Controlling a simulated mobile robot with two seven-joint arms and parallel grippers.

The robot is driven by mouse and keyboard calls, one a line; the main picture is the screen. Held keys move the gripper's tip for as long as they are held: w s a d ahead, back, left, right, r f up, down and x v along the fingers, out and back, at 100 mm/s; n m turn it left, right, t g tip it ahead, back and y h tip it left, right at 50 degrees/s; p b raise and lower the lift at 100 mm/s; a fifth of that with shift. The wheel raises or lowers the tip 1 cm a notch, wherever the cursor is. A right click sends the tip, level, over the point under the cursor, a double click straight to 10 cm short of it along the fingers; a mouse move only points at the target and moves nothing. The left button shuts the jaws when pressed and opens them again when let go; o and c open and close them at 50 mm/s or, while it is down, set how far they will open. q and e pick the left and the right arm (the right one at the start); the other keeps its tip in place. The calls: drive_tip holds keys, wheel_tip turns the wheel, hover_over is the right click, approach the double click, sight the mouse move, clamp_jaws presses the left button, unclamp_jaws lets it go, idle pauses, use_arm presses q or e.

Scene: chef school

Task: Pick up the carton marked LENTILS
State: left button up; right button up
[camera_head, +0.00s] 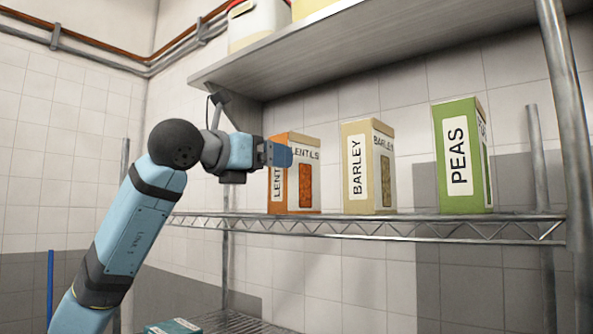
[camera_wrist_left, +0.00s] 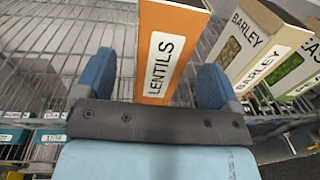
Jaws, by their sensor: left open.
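The orange carton marked LENTILS (camera_head: 306,178) stands upright at the left end of the wire shelf in the head view. My left gripper (camera_head: 282,155) is at its left front side, and its blue finger covers part of the label. In the left wrist view the carton (camera_wrist_left: 165,50) rises between the two open blue fingers of my left gripper (camera_wrist_left: 155,85). A gap shows on each side of the carton, wider on the left. My right gripper is in neither view.
A beige BARLEY carton (camera_head: 369,167) and a green PEAS carton (camera_head: 462,155) stand to the right on the same wire shelf (camera_head: 400,228). A solid shelf (camera_head: 330,45) with containers hangs above. A metal post (camera_head: 565,110) rises at the right. Small boxes sit lower down.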

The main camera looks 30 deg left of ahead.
sight(295, 175)
use_arm(q)
drive_tip(key=shift+w+d, duration=0.1)
drive_tip(key=shift+w, duration=0.4)
drive_tip(key=shift+w+d+p, duration=0.1)
drive_tip(key=shift+w+p, duration=0.25)
drive_tip(key=shift+p, duration=0.1)
drive_tip(key=w, duration=0.1)
drive_tip(key=w+p, duration=0.1)
drive_tip(key=w, duration=0.1)
drive_tip(key=shift+w+d+f+p, duration=0.25)
drive_tip(key=shift+w+d+p, duration=0.1)
drive_tip(key=shift+d+p, duration=0.05)
drive_tip(key=shift+w+d+f, duration=0.1)
drive_tip(key=shift+w+f, duration=0.05)
drive_tip(key=shift+w, duration=0.3)
drive_tip(key=shift+s, duration=0.1)
drive_tip(key=shift+s, duration=0.1)
drive_tip(key=shift+c, duration=0.2)
drive_tip(key=c, duration=1.3)
